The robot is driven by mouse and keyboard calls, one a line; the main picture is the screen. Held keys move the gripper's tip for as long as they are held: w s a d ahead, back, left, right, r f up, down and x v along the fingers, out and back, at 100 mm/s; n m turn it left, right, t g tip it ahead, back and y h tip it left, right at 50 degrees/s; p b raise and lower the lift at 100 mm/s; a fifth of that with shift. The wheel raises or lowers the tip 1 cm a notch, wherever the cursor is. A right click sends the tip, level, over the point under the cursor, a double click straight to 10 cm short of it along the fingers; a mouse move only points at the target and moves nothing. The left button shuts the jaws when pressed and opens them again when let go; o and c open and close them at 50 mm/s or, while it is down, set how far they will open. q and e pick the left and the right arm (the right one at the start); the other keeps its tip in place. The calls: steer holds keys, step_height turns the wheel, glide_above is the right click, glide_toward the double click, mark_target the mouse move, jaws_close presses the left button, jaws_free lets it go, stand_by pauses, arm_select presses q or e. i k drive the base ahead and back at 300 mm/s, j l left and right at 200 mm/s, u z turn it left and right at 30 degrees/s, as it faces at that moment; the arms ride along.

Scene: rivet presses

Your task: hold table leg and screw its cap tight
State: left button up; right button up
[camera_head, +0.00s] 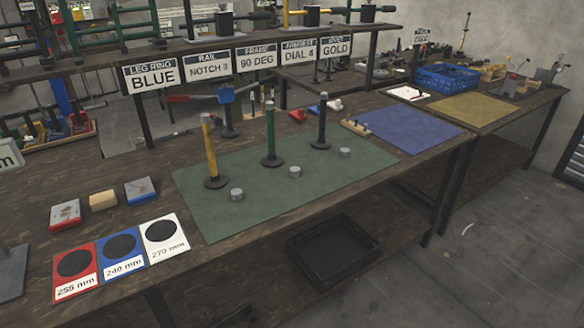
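Three upright table legs stand on round black bases on the green mat (330,172). The yellow leg (209,148) is at the left, the green leg (270,132) in the middle, and the black leg (322,122) at the right. Each has a small light tip. Three small grey metal cylinders, which look like caps, sit on the mat in front of them: the left cap (237,195), the middle cap (295,172) and the right cap (345,152). They are apart from the legs. Neither of my grippers shows in this view.
Red (76,268), blue (121,254) and white (162,240) length cards lie at the front left, with small blocks behind. A sign reads leg ring blue (151,76). A blue mat (410,135) lies to the right; a black crate (333,250) sits below the table.

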mark_target(272, 161)
steer(key=l+u, duration=0.2)
steer(key=u, duration=0.15)
steer(key=i+l+u, duration=0.1)
steer(key=u, duration=0.25)
steer(key=l+u, duration=0.45)
steer(key=l, duration=0.5)
steer(key=l+u, duration=0.15)
steer(key=l, duration=0.45)
steer(key=k+l+u, duration=0.1)
steer(key=l, duration=0.45)
steer(key=k+l+u, duration=0.1)
steer(key=l, duration=0.5)
